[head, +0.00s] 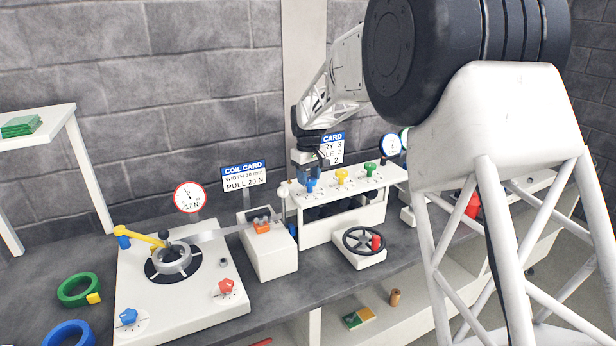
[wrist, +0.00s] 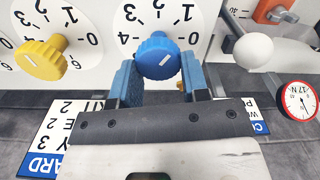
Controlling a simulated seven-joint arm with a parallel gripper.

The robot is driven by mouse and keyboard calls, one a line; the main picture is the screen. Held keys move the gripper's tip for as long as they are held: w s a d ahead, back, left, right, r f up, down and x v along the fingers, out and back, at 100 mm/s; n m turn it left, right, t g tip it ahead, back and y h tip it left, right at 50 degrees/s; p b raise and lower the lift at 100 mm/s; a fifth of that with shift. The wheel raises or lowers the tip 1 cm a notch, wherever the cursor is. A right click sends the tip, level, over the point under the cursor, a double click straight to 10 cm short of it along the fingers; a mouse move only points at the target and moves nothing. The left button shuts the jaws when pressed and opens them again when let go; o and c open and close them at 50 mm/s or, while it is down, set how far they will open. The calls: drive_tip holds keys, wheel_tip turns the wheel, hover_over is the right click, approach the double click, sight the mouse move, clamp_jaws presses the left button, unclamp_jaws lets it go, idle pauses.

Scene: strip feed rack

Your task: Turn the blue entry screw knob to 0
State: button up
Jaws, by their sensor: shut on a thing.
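The blue entry screw knob (wrist: 157,56) sits on a white dial numbered 0 to 4, which appears upside down in the wrist view. The 0 is at the dial's right there and the 4 at its left. My gripper (wrist: 157,72) is shut on the knob, one blue finger on each side. In the head view the blue knob (head: 311,185) is at the left end of the white rack top, with my gripper (head: 308,174) directly over it.
A yellow knob (head: 341,176) and a green knob (head: 370,169) stand right of the blue one. A white ball-ended lever (wrist: 253,49) is close beside my gripper. A black handwheel (head: 357,240) is in front. Gauges and cards stand behind.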

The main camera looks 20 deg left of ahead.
sight(311, 178)
drive_tip(key=m, duration=0.5)
drive_tip(key=shift+w+d+m, duration=0.15)
drive_tip(key=shift+m, duration=0.15)
drive_tip(key=m, duration=0.5)
drive_tip(key=shift+d+m, duration=0.2)
drive_tip(key=shift+m, duration=0.1)
drive_tip(key=o, duration=0.9)
drive_tip(key=shift+r, duration=0.1)
drive_tip(key=shift+r, duration=3.8)
